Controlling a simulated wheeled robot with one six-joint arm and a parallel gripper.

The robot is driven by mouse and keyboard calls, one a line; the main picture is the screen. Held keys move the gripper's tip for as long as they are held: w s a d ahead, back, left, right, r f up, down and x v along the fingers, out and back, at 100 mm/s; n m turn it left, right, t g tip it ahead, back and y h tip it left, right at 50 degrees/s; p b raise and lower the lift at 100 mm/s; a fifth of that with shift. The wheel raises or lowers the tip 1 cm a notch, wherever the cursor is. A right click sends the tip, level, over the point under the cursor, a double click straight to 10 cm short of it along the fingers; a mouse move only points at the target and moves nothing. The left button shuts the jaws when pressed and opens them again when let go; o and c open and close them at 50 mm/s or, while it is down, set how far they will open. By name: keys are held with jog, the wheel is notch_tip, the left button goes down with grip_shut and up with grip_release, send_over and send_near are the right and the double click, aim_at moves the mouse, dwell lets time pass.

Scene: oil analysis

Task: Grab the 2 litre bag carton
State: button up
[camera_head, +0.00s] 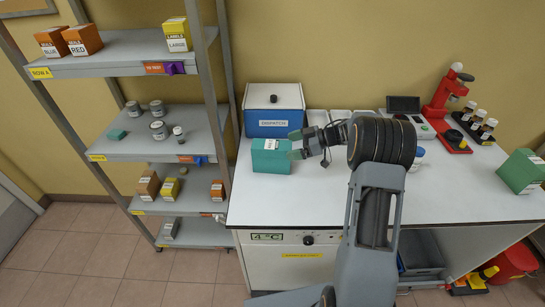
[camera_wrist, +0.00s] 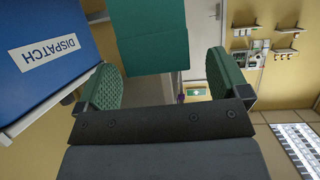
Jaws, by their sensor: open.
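A teal-green carton (camera_head: 270,157) with a small pale label stands upright near the left end of the white bench, in front of the blue dispatch box. The label is too small to read. My gripper (camera_head: 296,144) is open at the carton's right side, its fingers pointing left. In the wrist view the carton (camera_wrist: 152,38) lies ahead, in the gap between the two green finger pads (camera_wrist: 166,82), with space beside each pad. I cannot tell how far it reaches between them. A second green carton (camera_head: 520,172) sits tilted in the picture at the bench's right end.
The blue dispatch box (camera_head: 273,122) stands close behind the carton and shows at left in the wrist view (camera_wrist: 45,50). A shelf rack (camera_head: 150,52) stands left of the bench. A red stand (camera_head: 447,97) and dark bottles (camera_head: 478,118) are at the back right. The bench front is clear.

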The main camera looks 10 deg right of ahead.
aim_at(283, 148)
jog(key=x, duration=0.4)
jog(key=c, duration=1.1)
